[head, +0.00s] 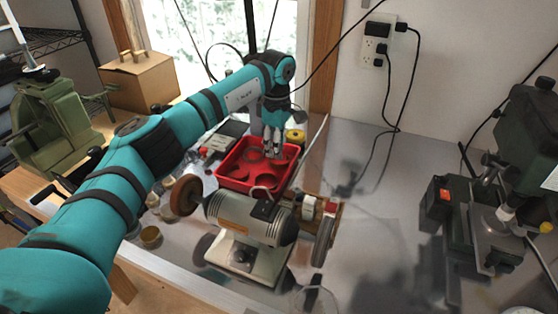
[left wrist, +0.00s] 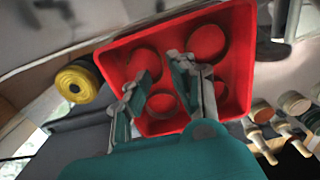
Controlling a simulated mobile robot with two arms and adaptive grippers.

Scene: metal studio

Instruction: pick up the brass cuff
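My left gripper (head: 272,147) reaches down over the red tray (head: 222,172) from above. In the left wrist view my left gripper (left wrist: 163,78) has its two fingers spread apart, with only red tray floor showing between the tips. The red tray (left wrist: 243,62) shows several round red shapes on its floor. I cannot make out a brass cuff inside it. A small brass-coloured round piece (head: 150,237) stands on the bench at the left in the head view; I cannot tell whether it is the cuff. My right gripper is not in view.
A bench grinder (head: 250,218) stands right in front of the tray. A yellow roll (head: 295,137) is behind the tray and shows in the left wrist view (left wrist: 78,82). A green vise (head: 60,125) is left, a drill press (head: 525,150) right.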

